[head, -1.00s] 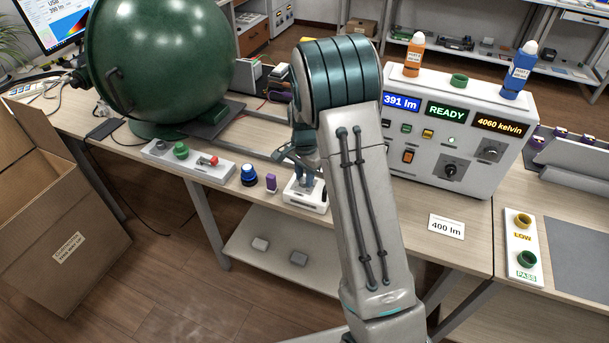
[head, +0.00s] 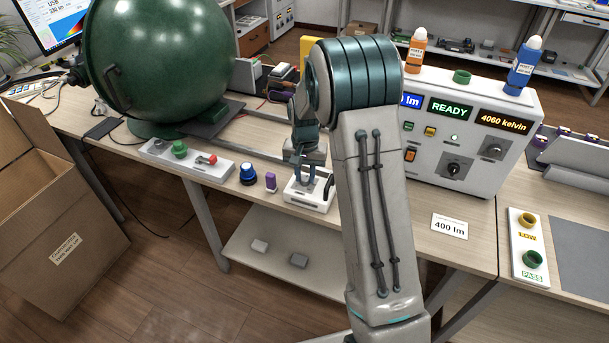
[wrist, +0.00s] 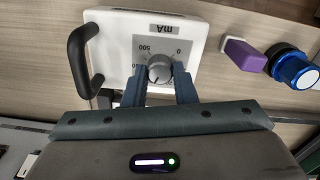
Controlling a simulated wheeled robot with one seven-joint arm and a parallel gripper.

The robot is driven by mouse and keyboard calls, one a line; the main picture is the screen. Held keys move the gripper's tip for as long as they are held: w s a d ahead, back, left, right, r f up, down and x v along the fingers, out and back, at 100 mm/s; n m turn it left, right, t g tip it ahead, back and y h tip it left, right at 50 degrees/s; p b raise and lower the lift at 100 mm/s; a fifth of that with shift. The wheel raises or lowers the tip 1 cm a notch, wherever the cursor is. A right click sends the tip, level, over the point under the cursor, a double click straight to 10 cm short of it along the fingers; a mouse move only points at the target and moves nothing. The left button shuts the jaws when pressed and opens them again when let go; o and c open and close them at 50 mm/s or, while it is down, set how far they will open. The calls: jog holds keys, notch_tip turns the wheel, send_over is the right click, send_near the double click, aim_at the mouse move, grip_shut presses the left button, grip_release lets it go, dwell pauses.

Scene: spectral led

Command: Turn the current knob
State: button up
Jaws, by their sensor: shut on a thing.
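The current knob (wrist: 159,71) is a round grey dial with a pointer line, on a white box (wrist: 112,25) marked mA, with a scale that shows 0 and 500. My gripper (wrist: 161,84) has a blue-grey finger on either side of the knob and is shut on it. In the head view, my gripper (head: 308,174) points down at the same white box (head: 302,201) on the bench, and the knob is hidden behind the fingers. A black handle (wrist: 79,53) stands at one side of the box.
A purple block (wrist: 245,54) and a blue button (wrist: 294,68) stand beside the box. A console (head: 468,150) with READY and 4060 kelvin displays is to the right; my arm partly covers its lm display. A 400 lm card (head: 449,226) lies in front. A green sphere (head: 160,60) is at left.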

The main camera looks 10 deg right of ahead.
aim_at(305, 177)
jog(key=shift+n, duration=0.6)
jog(key=o, duration=1)
notch_tip(305, 177, up, 14)
jog(key=shift+f, duration=0.1)
dwell(0.4)
